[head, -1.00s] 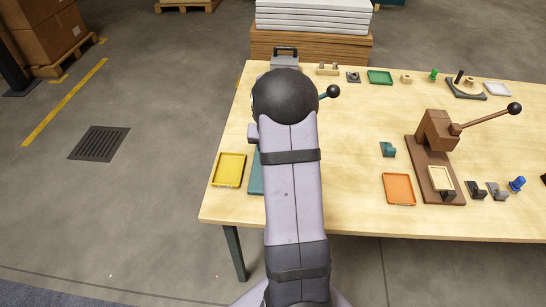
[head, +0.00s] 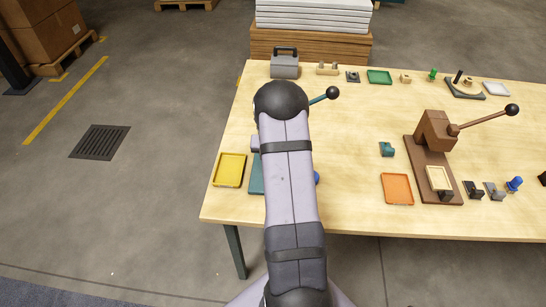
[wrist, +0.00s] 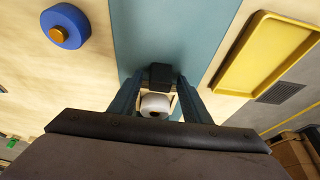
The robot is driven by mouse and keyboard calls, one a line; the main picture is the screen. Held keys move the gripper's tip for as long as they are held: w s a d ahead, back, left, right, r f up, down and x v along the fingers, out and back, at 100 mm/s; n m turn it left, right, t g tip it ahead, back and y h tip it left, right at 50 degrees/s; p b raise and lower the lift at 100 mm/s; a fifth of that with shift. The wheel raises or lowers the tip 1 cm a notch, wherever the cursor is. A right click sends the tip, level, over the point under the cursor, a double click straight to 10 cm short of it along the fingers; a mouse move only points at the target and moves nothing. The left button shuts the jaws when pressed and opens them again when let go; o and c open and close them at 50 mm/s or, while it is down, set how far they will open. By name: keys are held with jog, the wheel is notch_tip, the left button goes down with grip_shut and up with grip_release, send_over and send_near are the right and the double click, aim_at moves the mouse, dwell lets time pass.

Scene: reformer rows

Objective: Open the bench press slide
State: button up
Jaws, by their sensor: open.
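A teal bench press stands at the left of the table, mostly hidden behind my arm in the head view. Its base edge (head: 256,178) and its lever's black ball (head: 333,93) show. In the wrist view the teal base (wrist: 165,30) runs below my gripper (wrist: 159,84). The two dark fingers are open over the base. A small black block (wrist: 160,74) and a pale rounded piece (wrist: 155,104) show between them; I cannot tell whether either is part of the slide, or whether the fingers touch them. The gripper is hidden in the head view.
A yellow tray (head: 229,170) lies left of the teal base. A blue round piece with an orange centre (wrist: 66,26) lies on its other side. A brown press (head: 437,131), an orange tray (head: 397,189) and small parts stand to the right. A grey toolbox (head: 285,65) is behind.

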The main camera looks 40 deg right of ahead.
grip_shut()
jog(key=shift+s+a+f+b, duration=0.15)
jog(key=shift+s+a+b, duration=0.1)
jog(key=shift+b, duration=0.25)
jog(key=s+a+b, duration=0.4)
jog(key=a+b, duration=0.1)
jog(key=shift+s+b, duration=0.4)
jog(key=shift+s+a, duration=0.35)
jog(key=shift+s, duration=0.05)
jog(key=shift+r, duration=0.2)
grip_release()
